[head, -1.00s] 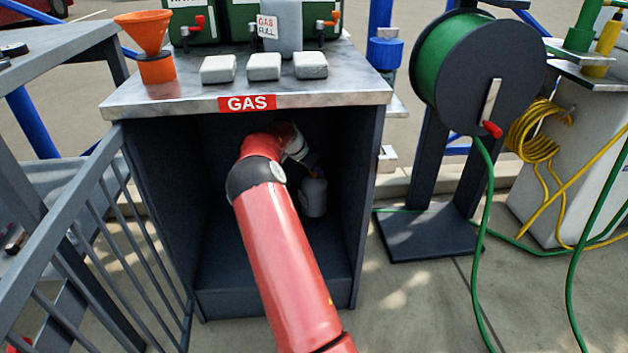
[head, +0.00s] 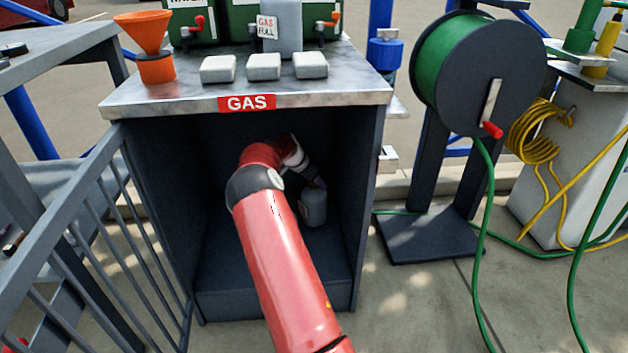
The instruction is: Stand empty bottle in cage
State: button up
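The cage is a dark open-fronted cabinet (head: 368,170) with a red GAS sign on its metal top. A small grey bottle (head: 313,208) is upright inside it, right of the middle and toward the back. My gripper (head: 316,184) is inside the cage at the top of this bottle. Its fingers are small and shaded, but the bottle has moved down together with it, so it appears shut on the bottle. I cannot tell whether the bottle's base touches the cage floor (head: 225,270). Another grey bottle (head: 283,25) with a GAS FULL tag stands on the cabinet top.
An orange funnel (head: 146,35) and several pale blocks (head: 264,67) are on the cabinet top. A grey railing (head: 75,235) stands close at the left. A green hose reel (head: 470,75) stands at the right. My red arm fills the middle of the cage opening.

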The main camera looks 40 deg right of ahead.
jog(key=shift+r, duration=0.1)
jog(key=p+v, duration=0.1)
jog(key=v, duration=0.6)
jog(key=shift+r, duration=0.25)
jog(key=shift+a, duration=0.1)
